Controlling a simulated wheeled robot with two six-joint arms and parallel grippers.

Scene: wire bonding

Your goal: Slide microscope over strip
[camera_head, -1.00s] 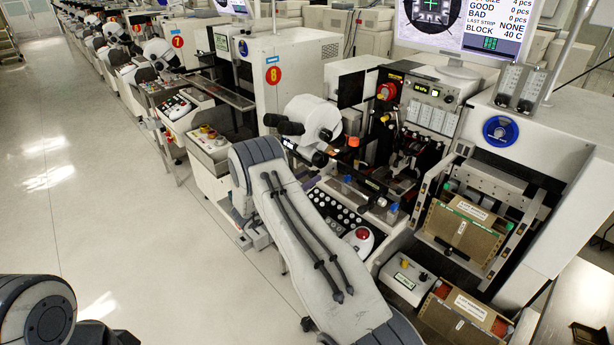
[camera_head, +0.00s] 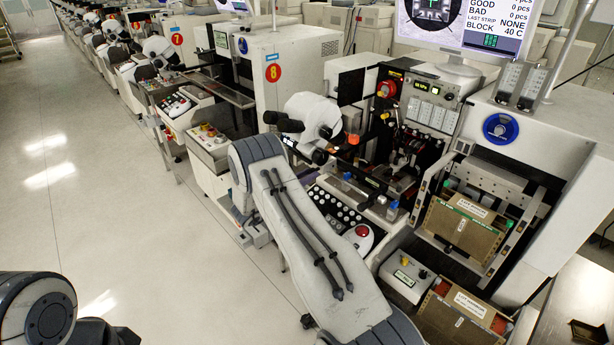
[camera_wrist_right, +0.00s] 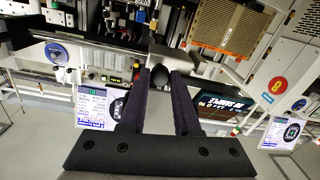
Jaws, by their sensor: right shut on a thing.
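The microscope (camera_head: 312,112) is a white rounded head with black eyepieces, in front of the machine at the middle of the head view. My right arm reaches up to it from the bottom, and its forearm hides most of the right gripper. In the right wrist view, the right gripper (camera_wrist_right: 162,78) has its two dark fingers closed around a dark round-ended part (camera_wrist_right: 157,75), seemingly a microscope handle or knob. I cannot make out the strip on the work area in the head view. My left gripper is out of view; only a left arm joint shows at bottom left.
A button panel (camera_head: 335,211) with a red button lies right of my forearm. Brown magazines (camera_head: 459,228) stand in the rack at right. A small control box (camera_head: 408,275) sits in front. The monitor (camera_head: 465,25) is above. Open floor lies to the left.

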